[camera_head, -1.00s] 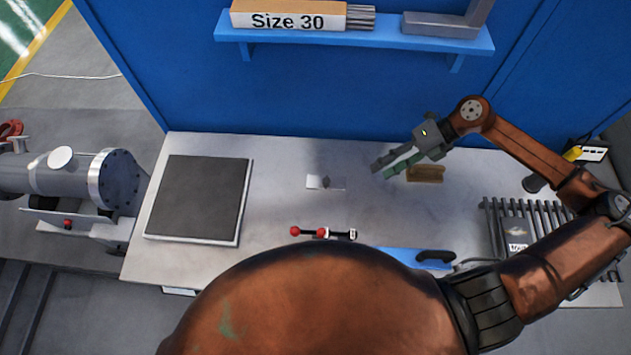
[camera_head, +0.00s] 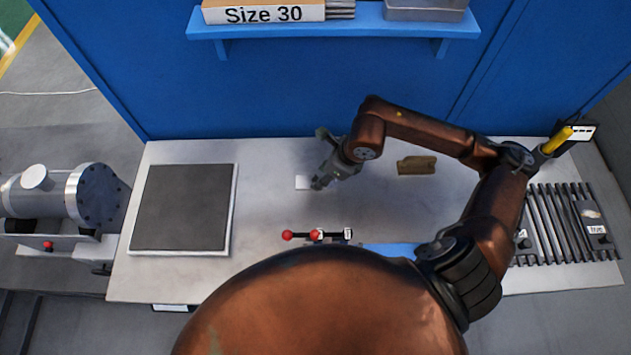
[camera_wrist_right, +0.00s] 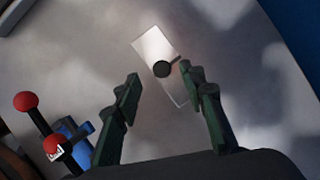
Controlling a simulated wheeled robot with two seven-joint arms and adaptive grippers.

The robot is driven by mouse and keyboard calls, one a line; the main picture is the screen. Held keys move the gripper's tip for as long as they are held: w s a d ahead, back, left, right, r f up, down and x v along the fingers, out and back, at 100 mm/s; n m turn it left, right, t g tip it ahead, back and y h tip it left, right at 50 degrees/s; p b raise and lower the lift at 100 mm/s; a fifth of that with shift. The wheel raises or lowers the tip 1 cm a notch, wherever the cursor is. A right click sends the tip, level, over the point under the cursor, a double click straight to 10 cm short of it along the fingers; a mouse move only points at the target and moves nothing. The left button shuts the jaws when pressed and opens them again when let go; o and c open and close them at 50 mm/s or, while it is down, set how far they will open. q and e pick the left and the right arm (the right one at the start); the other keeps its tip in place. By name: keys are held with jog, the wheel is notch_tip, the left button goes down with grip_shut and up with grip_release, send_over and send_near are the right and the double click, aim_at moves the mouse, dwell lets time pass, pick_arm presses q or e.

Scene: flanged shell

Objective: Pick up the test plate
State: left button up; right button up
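The test plate is a small pale rectangle on the grey table. In the head view its left end (camera_head: 301,182) shows, with the rest behind my right gripper (camera_head: 319,182). In the right wrist view the plate (camera_wrist_right: 150,42) lies beyond the fingertips, with a dark round knob (camera_wrist_right: 162,69) on it. The green fingers of my right gripper (camera_wrist_right: 160,73) are apart, and the knob appears in the gap between their tips. Nothing is held. I cannot tell the exact height of the fingertips above the plate. My left gripper is not in view.
A black-topped square pad (camera_head: 182,208) lies left on the table (camera_head: 262,265). A red-balled tool (camera_head: 316,235) is in front, near a blue object (camera_head: 392,250). A brown block (camera_head: 417,165) and dark rack (camera_head: 560,225) are right. A shelf (camera_head: 340,28) hangs behind.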

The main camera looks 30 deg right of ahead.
aim_at(315, 179)
jog(key=x, duration=0.3)
jog(key=shift+w+f, duration=0.25)
jog(key=shift+c, duration=0.5)
grip_shut()
jog(key=shift+r, duration=0.1)
